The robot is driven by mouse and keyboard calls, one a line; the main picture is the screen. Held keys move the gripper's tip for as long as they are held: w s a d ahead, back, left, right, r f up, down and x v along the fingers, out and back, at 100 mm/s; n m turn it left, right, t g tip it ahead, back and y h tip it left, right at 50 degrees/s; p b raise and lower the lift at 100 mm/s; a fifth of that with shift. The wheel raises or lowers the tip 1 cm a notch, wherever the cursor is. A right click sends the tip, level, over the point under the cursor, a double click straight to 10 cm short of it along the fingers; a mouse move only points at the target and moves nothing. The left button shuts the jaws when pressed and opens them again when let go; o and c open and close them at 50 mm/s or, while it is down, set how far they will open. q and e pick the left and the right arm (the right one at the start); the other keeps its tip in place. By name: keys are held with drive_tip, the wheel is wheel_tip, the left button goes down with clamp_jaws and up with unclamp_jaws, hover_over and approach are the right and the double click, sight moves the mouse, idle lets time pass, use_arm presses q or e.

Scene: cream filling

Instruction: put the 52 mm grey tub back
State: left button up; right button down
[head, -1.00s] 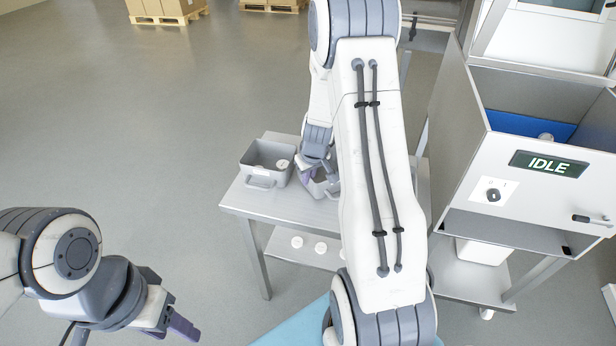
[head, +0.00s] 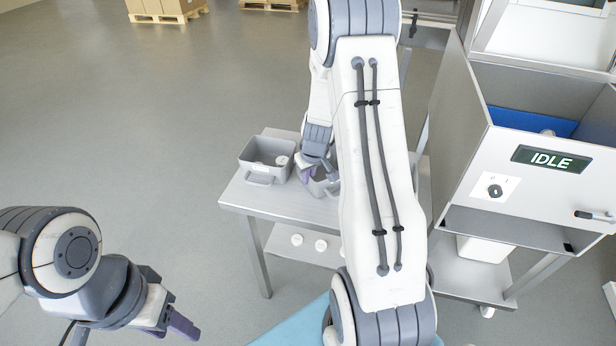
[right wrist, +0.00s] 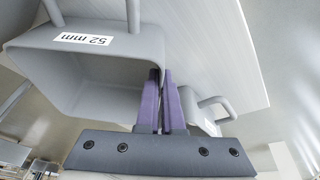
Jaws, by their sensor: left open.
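The 52 mm grey tub (right wrist: 85,68) fills the left of the right wrist view, its label upside down and its open top facing the camera. The purple fingers of my right gripper (right wrist: 162,85) are close together on either side of its wall, shut on the rim. In the head view this tub (head: 319,187) is partly hidden by my right arm and stands at or just above the metal table; I cannot tell if it touches. My left gripper (head: 180,326) is open and empty at the lower left, far from the tub.
Several white round things (head: 320,246) sit on the lower shelf. A machine with an IDLE display (head: 549,159) stands on the right. Floor left of the table is clear.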

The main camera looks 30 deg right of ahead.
drive_tip(key=shift+f, duration=0.15)
drive_tip(key=c, duration=1)
unclamp_jaws()
drive_tip(key=d+p+v, duration=0.1)
drive_tip(key=v, duration=1)
drive_tip(key=s+a+r+n+g+y+p, duration=0.1)
drive_tip(key=s+a+r+n, duration=0.15)
drive_tip(key=a, duration=0.85)
drive_tip(key=s+a+r+n+y, duration=0.1)
drive_tip(key=s+a+r, duration=0.25)
drive_tip(key=a, duration=0.75)
drive_tip(key=s+a+n, duration=0.1)
drive_tip(key=s+a, duration=0.2)
drive_tip(key=s, duration=0.2)
drive_tip(key=s+a+r+n+g, duration=0.1)
drive_tip(key=s+a+n, duration=0.1)
drive_tip(key=s, duration=0.4)
drive_tip(key=s+a+r+n+g, duration=0.1)
drive_tip(key=s+a, duration=0.2)
drive_tip(key=s, duration=0.3)
drive_tip(key=shift+s+a+n+p, duration=0.25)
drive_tip(key=shift+a+p, duration=0.05)
drive_tip(key=shift+a, duration=0.1)
